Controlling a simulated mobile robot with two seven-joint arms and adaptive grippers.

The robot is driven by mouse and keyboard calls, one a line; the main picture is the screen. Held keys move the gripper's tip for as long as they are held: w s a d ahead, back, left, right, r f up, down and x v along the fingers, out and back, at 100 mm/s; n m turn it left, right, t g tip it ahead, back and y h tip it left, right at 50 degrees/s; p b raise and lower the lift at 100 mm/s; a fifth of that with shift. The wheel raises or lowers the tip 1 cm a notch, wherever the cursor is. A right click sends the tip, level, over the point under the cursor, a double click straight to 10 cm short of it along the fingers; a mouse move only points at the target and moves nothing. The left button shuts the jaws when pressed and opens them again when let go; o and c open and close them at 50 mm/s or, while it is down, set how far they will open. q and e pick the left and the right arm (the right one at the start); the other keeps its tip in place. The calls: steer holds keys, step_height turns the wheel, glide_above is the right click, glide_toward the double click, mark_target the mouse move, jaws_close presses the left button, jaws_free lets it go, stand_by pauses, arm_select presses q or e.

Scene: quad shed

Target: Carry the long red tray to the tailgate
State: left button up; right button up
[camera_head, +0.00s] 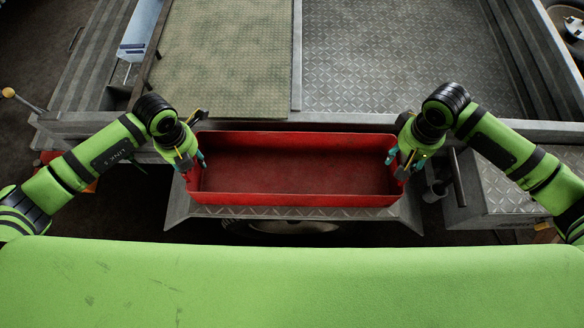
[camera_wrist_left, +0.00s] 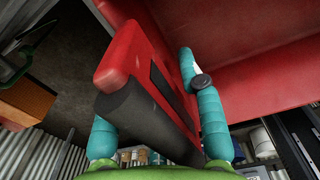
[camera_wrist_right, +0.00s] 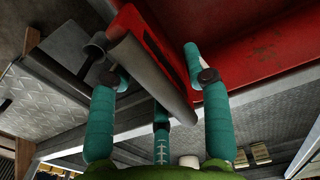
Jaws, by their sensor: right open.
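The long red tray (camera_head: 290,199) lies lengthwise across the middle of the head view, level and empty. It is over a metal ledge (camera_head: 300,212), which looks like the tailgate; I cannot tell whether it touches it. My left gripper (camera_head: 189,160) is at the tray's left end. In the left wrist view its fingers are on both sides of the end wall and dark handle (camera_wrist_left: 147,125); whether they grip is unclear. My right gripper (camera_head: 403,160) is open at the right end, its fingers straddling the end wall and grey handle (camera_wrist_right: 150,75).
Behind the tray is a flat vehicle bed with a green mat (camera_head: 225,60) and bare tread plate (camera_head: 390,55). A raised edge (camera_head: 330,122) runs just behind the tray. A tread-plate box (camera_head: 500,175) stands at the right.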

arm_select(q)
steer(key=shift+f, duration=0.15)
arm_select(e)
steer(key=shift+f, duration=0.1)
arm_select(q)
steer(key=c, duration=0.7)
arm_select(e)
steer(key=c, duration=0.7)
arm_select(q)
jaws_close()
arm_select(e)
jaws_close()
steer(key=shift+d, duration=0.1)
arm_select(q)
steer(key=shift+a, duration=0.1)
arm_select(e)
steer(key=shift+r, duration=0.2)
